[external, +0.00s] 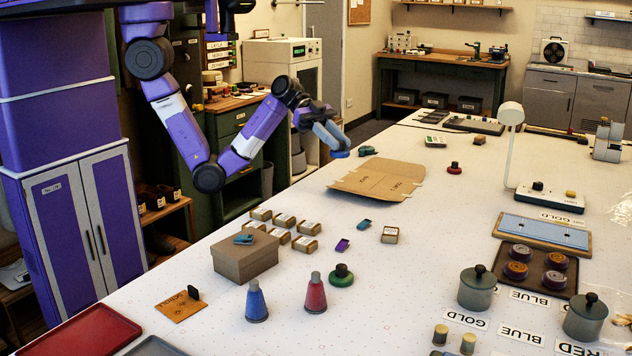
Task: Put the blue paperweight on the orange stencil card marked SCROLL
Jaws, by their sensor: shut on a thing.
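My gripper (336,143) is over the far left part of the table, shut on the blue paperweight (340,154). Only the paperweight's round blue underside edge shows below the fingers, and its top is hidden by them. It appears to be held above the tabletop. The orange stencil card (176,309) lies flat near the table's left edge, well to the left of and nearer than my gripper. Its lettering is too small to read surely. A small black upright piece (193,292) stands at its far right corner.
A brown box (245,259) with a blue item on top stands beyond the card. Blue (256,302) and red (315,294) cones and a green paperweight (341,277) stand to its right. A red tray (82,335) lies nearer. A flattened cardboard sheet (378,181) lies near my gripper.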

